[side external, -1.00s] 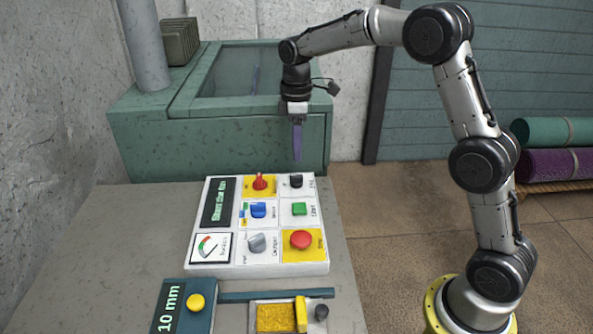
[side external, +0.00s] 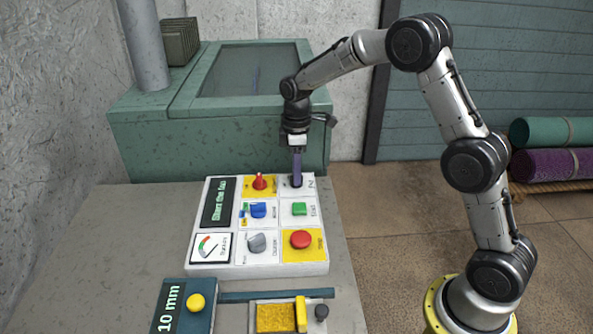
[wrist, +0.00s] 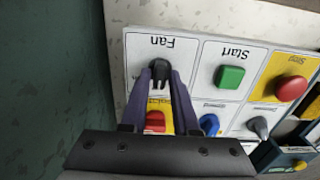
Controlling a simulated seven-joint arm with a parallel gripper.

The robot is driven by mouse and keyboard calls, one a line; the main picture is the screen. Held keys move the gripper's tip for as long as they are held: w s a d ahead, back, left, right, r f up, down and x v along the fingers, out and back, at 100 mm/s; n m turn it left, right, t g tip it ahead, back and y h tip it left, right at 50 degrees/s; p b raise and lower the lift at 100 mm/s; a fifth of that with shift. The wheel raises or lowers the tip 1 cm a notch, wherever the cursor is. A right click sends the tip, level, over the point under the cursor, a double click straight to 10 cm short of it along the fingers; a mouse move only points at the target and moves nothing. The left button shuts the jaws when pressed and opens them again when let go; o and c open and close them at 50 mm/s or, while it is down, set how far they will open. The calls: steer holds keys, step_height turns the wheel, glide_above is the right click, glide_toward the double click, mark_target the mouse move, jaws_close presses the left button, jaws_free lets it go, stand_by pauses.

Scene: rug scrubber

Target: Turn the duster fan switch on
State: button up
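The duster fan switch (wrist: 158,69) is a small black knob under the label "Fan" in the wrist view. It sits in the far right cell of the white control panel (side external: 207,257) in the side view, where the fingers partly hide it. My gripper (wrist: 159,74) points down at it, with one purple finger on each side of the knob. In the side view my gripper (side external: 297,184) has its fingertips at the knob's height. The fingers look apart with the knob between them; whether they touch it is not clear.
Beside the fan cell are a green Start button (side external: 299,209) and a red knob (side external: 259,182). A blue knob (side external: 258,210), a grey knob (side external: 257,243) and a red Stop button (side external: 301,239) are nearer. A green machine (side external: 150,150) stands behind the panel.

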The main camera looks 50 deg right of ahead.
jaws_close()
steer(key=shift+m, duration=0.3)
steer(key=m, duration=1.1)
steer(key=shift+r, duration=0.1)
steer(key=shift+m, duration=0.3)
stand_by(0.4)
steer(key=shift+o, duration=2.2)
jaws_free()
